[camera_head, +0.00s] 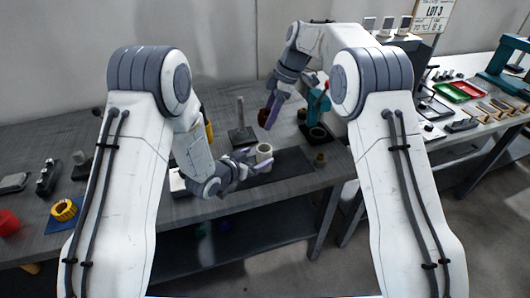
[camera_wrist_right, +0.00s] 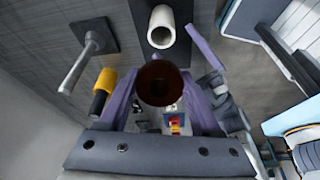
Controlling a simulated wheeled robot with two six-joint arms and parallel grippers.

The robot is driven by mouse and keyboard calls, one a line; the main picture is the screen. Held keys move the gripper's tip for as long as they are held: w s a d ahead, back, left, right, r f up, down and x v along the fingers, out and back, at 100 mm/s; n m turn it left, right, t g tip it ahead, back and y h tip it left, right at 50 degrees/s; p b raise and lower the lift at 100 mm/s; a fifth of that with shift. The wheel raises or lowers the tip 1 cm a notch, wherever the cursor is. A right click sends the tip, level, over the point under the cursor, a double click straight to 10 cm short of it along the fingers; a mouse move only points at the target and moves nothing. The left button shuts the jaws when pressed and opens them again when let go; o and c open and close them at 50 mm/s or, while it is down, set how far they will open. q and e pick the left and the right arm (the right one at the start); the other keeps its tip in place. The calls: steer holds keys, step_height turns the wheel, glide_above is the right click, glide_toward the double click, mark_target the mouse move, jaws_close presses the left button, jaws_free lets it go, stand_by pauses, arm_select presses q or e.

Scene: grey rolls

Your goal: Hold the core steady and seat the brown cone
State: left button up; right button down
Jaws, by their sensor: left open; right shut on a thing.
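The core (camera_head: 264,150), a pale hollow cylinder, stands upright on a dark mat; it also shows in the right wrist view (camera_wrist_right: 161,27). My left gripper (camera_head: 252,161) is open at the core's left side, its fingers close to it; I cannot tell whether they touch. My right gripper (camera_head: 268,114) is shut on the brown cone (camera_wrist_right: 160,84) and holds it above the table, behind and above the core in the head view. In the right wrist view the dark round end of the cone shows between the purple fingers, apart from the core.
The dark mat (camera_head: 291,165) lies along the table's front edge. A grey post on a square base (camera_head: 241,136) stands behind the core. A teal device (camera_head: 315,104) stands right of my right gripper.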

mark_target(268, 150)
arm_select(q)
steer(key=x, duration=0.8)
steer(key=c, duration=1.5)
arm_select(e)
steer(key=shift+s+a+f+h, duration=0.15)
steer(key=shift+a+f+h, duration=0.45)
steer(key=shift+h, duration=0.6)
steer(key=shift+f+h, duration=0.15)
steer(key=shift+h, duration=0.65)
